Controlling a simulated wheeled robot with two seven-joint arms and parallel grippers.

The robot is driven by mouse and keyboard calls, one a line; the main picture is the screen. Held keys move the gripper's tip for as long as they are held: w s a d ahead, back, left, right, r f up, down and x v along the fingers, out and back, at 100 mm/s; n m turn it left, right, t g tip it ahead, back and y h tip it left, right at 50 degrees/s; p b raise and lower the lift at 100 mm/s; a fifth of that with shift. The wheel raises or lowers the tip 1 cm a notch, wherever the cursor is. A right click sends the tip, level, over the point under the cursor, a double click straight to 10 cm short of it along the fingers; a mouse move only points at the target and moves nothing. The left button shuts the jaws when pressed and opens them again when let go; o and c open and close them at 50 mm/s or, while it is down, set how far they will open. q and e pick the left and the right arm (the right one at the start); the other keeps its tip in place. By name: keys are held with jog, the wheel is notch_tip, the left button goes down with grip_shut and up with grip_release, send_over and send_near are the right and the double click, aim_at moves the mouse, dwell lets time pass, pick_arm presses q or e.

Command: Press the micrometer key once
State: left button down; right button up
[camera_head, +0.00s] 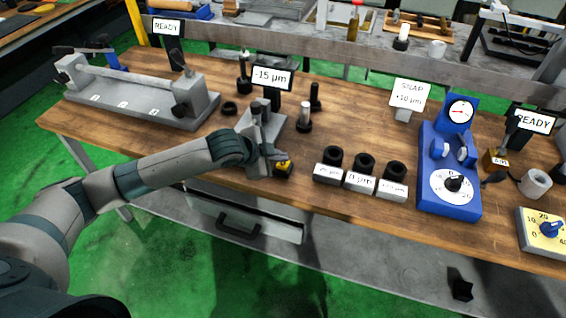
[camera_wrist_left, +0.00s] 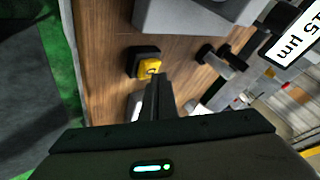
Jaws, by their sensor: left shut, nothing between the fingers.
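The micrometer key is a yellow button (camera_head: 285,166) on a small black box at the table's front edge. In the left wrist view the yellow key (camera_wrist_left: 149,67) lies just beyond the fingertips. My left gripper (camera_head: 277,156) is shut and empty, close to the key and partly in front of it. Its closed fingers (camera_wrist_left: 159,80) point at the key's edge in the left wrist view; I cannot tell whether they touch it. A display (camera_head: 273,77) behind the grey micrometer stand (camera_head: 262,125) reads -15 µm. My right gripper is not in view.
Three labelled blocks with black rings (camera_head: 360,182) stand right of the key. A blue gauge with a dial (camera_head: 447,170) stands further right. A grey bench fixture (camera_head: 140,98) is at left. Black and metal posts (camera_head: 304,117) stand behind the key.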

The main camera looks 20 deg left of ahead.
aim_at(280, 165)
pick_arm(q)
jog(key=shift+f, duration=0.55)
dwell(0.4)
jog(key=shift+r, duration=0.15)
dwell(0.3)
jog(key=shift+r+p, duration=0.85)
jog(key=shift+p, duration=0.25)
jog(key=shift+r, duration=0.1)
notch_tip(280, 165, up, 5)
jog(key=p, duration=0.5)
dwell(0.6)
